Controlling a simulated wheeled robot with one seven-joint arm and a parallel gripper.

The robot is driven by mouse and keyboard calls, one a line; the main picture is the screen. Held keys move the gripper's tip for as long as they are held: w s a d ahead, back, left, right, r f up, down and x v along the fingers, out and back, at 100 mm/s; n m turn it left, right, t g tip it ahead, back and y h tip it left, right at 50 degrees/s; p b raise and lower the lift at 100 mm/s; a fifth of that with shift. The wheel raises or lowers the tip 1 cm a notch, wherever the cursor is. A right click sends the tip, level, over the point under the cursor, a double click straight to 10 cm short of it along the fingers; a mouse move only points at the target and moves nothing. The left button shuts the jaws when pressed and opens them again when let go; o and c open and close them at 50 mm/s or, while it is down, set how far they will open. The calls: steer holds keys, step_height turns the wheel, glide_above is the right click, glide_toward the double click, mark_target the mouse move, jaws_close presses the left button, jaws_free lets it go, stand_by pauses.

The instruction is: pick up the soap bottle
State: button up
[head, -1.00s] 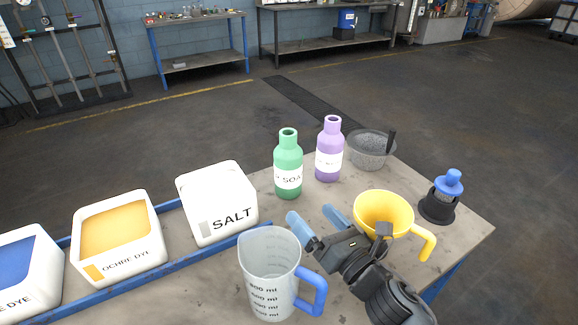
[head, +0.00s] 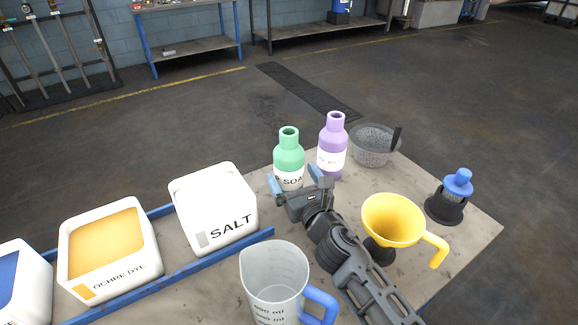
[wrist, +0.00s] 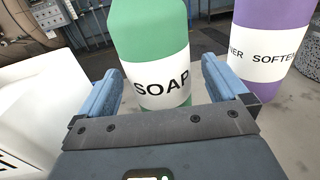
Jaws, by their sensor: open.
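The soap bottle (head: 289,155) is green with a white label and stands upright near the back of the table. In the wrist view the soap bottle (wrist: 155,45) shows its SOAP label straight ahead. My gripper (head: 300,184) is open in front of it, and its blue fingers (wrist: 162,85) lie to the left and right of the bottle's lower part. The bottle's base is hidden behind my gripper. I cannot tell whether either finger touches it.
A purple softener bottle (head: 332,140) stands close on the right. A white salt box (head: 213,205) is on the left. A grey basket (head: 371,150), yellow funnel (head: 392,220) and blue-topped nozzle (head: 458,183) are to the right. A measuring jug (head: 272,275) stands in front.

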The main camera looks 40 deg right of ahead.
steer(key=shift+x, duration=1.4)
steer(key=shift+a, duration=0.1)
steer(key=shift+c, duration=0.2)
steer(key=c, duration=1.2)
